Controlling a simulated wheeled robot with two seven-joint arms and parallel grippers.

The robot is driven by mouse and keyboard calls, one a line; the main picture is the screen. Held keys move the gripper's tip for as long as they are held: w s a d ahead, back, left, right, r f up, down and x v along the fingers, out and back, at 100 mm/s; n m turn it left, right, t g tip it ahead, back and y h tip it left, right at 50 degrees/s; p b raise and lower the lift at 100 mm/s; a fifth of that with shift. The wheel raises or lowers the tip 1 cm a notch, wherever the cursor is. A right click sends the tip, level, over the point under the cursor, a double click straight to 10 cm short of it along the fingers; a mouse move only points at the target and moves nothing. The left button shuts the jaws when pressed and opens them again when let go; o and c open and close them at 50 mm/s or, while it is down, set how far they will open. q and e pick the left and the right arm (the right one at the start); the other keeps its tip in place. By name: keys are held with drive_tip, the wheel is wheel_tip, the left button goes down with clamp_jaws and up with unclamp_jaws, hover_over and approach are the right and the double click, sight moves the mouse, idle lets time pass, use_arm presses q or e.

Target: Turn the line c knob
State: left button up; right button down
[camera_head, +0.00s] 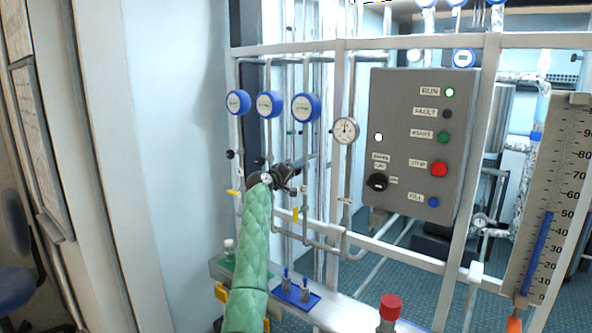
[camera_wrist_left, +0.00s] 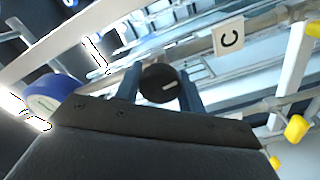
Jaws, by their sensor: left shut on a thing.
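The line c knob (camera_wrist_left: 160,84) is round and black with a pale line mark on its face. It sits between the two fingers of my left gripper (camera_wrist_left: 160,94) in the left wrist view, with a finger on each side. The gripper is shut on it. A white tag with the letter C (camera_wrist_left: 228,37) hangs on the pipe beside the knob. In the head view my left gripper (camera_head: 292,172) reaches the third pipe line, below the right-hand blue gauge (camera_head: 305,107); the knob cannot be made out there. My right gripper is not in view.
Two other black knobs (camera_head: 231,154) (camera_head: 260,160) sit on the lines to the left. A grey control panel (camera_head: 420,145) and a white-faced dial (camera_head: 345,130) stand to the right. Yellow valve handles (camera_wrist_left: 297,128) are near the pipes. A blue tray (camera_head: 298,296) lies below.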

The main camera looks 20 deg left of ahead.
use_arm(q)
drive_tip(key=shift+a+n, duration=0.1)
drive_tip(key=shift+n, duration=0.2)
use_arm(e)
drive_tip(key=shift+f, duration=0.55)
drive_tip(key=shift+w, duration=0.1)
use_arm(q)
drive_tip(key=o, duration=1)
drive_tip(key=shift+c, duration=0.2)
